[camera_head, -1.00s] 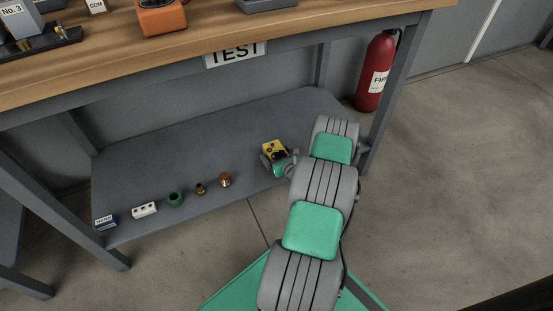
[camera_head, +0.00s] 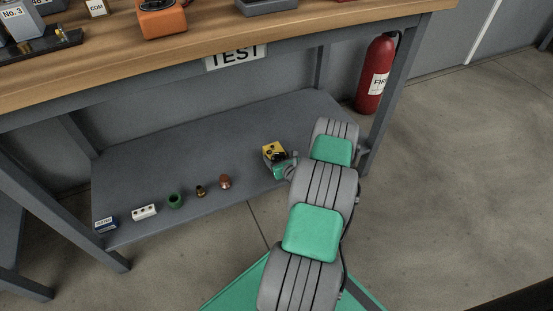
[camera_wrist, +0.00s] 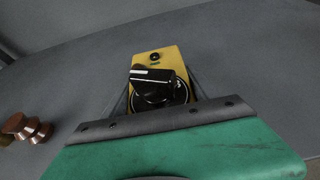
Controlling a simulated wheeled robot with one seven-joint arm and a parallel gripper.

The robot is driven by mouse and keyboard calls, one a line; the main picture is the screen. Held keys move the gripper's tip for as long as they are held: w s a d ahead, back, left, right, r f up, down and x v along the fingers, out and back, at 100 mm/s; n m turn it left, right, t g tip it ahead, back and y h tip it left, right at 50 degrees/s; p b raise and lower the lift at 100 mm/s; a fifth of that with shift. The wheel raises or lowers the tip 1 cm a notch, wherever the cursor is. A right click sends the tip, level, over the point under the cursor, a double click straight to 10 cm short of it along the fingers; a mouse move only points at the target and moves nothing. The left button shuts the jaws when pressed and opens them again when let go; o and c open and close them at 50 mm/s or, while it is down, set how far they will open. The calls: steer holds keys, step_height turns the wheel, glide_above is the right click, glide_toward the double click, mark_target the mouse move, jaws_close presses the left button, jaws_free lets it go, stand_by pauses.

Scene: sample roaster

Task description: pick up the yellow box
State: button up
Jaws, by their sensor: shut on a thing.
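The yellow box (camera_head: 273,148) is at the right part of the lower shelf under the bench, with a black knob on its face. In the wrist view the yellow box (camera_wrist: 157,62) shows its large black knob with a white line and a small dark round part above it. My gripper (camera_head: 276,160) is at the box and shut on it. In the wrist view the green and grey gripper body (camera_wrist: 170,135) covers the box's near part, and the fingertips are mostly hidden. Whether the box touches the shelf I cannot tell.
On the grey lower shelf (camera_head: 140,180), a copper-brown piece (camera_head: 225,182), a small brass piece (camera_head: 201,190), a green ring (camera_head: 176,200), a white block (camera_head: 144,211) and a blue-white box (camera_head: 106,223) stand left. Bench legs and a red extinguisher (camera_head: 376,75) are right.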

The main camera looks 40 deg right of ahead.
steer(key=shift+c, duration=1.4)
jaws_close()
steer(key=shift+r, duration=0.15)
